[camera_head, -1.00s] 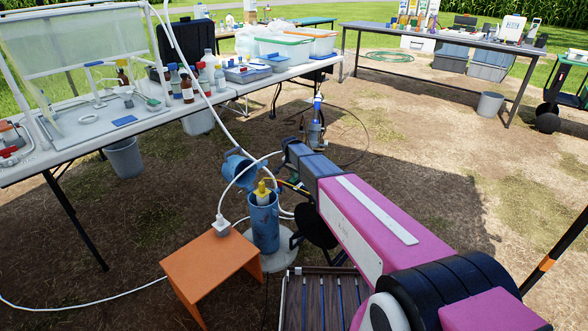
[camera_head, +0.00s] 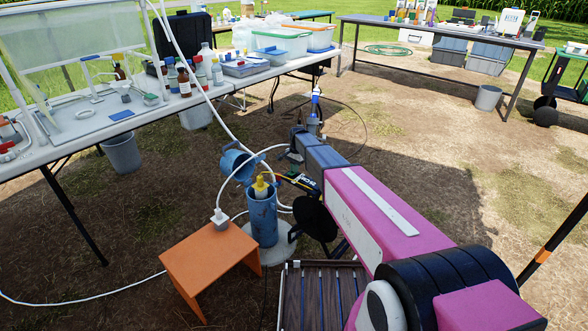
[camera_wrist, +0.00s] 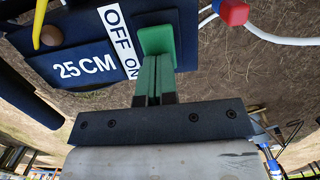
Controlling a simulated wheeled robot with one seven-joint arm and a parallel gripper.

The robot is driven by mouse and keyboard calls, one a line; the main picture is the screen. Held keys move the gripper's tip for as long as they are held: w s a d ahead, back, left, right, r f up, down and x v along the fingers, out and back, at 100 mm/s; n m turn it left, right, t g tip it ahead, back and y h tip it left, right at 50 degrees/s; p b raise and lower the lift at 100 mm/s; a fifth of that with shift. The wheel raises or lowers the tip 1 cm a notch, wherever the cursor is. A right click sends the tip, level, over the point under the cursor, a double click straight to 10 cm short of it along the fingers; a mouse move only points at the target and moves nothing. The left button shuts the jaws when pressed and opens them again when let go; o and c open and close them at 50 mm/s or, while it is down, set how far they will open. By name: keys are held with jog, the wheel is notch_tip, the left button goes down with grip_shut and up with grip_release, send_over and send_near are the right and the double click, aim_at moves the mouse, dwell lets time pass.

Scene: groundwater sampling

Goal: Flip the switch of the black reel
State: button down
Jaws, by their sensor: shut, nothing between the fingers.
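The black reel (camera_head: 315,217) stands beside the blue well pipe in the head view. Its dark panel (camera_wrist: 82,68) fills the upper left of the wrist view, marked 25 CM. A white OFF/ON label (camera_wrist: 117,36) is on the panel. My gripper (camera_wrist: 156,58) is shut and empty, its green fingers reaching over the panel just right of the label, near the ON end. A brighter green block is at the fingertips; I cannot tell whether it is fingertip or switch, nor whether there is contact.
The blue well pipe (camera_head: 263,217) with a yellow plug stands left of the reel, its blue cap (camera_head: 236,166) hinged open. An orange stool (camera_head: 211,258) is at front left. White tubing with a red fitting (camera_wrist: 233,12) passes near my gripper. A long table (camera_head: 225,84) stands behind.

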jog(key=shift+s+a+f, duration=0.1)
jog(key=shift+f, duration=0.4)
jog(key=shift+s+a+r, duration=0.15)
jog(key=shift+s+a, duration=0.35)
jog(key=shift+s, duration=0.25)
jog(key=shift+s+r, duration=0.1)
notch_tip(320, 180, up, 15)
jog(key=w+d, duration=0.1)
jog(key=w, duration=0.1)
jog(key=shift+w+d+f, duration=0.2)
jog(key=shift+w+d, duration=0.1)
jog(key=shift+s+d, duration=0.1)
